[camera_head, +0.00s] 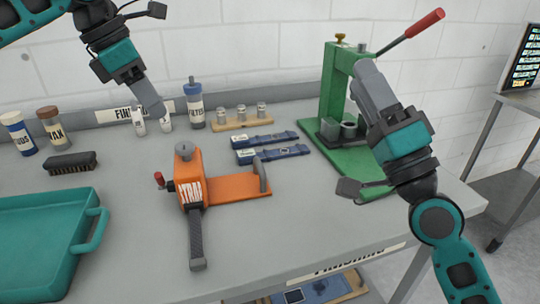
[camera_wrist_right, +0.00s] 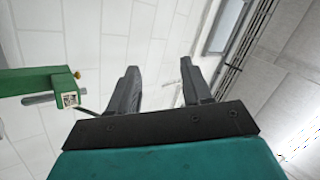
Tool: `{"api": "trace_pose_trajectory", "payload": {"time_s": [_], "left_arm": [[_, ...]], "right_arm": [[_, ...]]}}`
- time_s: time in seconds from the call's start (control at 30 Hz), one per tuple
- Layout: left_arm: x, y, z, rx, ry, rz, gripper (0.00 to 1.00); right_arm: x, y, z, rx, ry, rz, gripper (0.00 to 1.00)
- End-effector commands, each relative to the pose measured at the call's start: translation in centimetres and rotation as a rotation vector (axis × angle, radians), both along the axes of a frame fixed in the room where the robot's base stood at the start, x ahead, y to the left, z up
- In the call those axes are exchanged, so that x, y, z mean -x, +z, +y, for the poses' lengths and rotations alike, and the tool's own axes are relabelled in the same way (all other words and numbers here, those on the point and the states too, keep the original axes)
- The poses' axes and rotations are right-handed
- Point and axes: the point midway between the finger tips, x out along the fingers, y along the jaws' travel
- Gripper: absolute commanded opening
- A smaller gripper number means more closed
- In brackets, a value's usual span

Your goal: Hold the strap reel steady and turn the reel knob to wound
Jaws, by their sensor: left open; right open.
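The strap reel (camera_head: 190,180) is an orange block on an orange base, standing on the grey table with a dark strap hanging toward the front. A grey round knob (camera_head: 184,149) is on its top and a small red-tipped handle (camera_head: 159,178) is on its left side; I cannot tell which is the reel knob. My left gripper (camera_head: 155,108) is open and empty, above and behind the reel, pointing down. My right gripper (camera_head: 366,72) is raised in front of the green press, well right of the reel. In the right wrist view its fingers (camera_wrist_right: 160,88) are apart and empty.
The green press (camera_head: 335,100) with a red-handled lever stands at the back right. A teal tray (camera_head: 45,285) and a brush (camera_head: 70,162) are at left. Bottles (camera_head: 194,105) line the back. The front middle is clear.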

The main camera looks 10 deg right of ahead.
Motion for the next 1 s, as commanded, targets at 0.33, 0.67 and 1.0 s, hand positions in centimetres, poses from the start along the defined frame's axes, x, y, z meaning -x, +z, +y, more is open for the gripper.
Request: {"api": "trace_pose_trajectory", "payload": {"time_s": [0.33,0.67,1.0], "left_arm": [[0.0,0.0,0.0,0.000,0.000,0.000,0.43],[0.0,0.0,0.0,0.000,0.000,0.000,0.43],[0.0,0.0,0.0,0.000,0.000,0.000,0.43]], "right_arm": [[-3.4,-2.6,1.7,-0.962,0.454,0.130,0.49],[-7.5,-10.4,7.5,-1.779,0.649,0.430,0.49],[-8.1,-15.1,12.0,-2.106,0.631,0.620,0.49]]}}
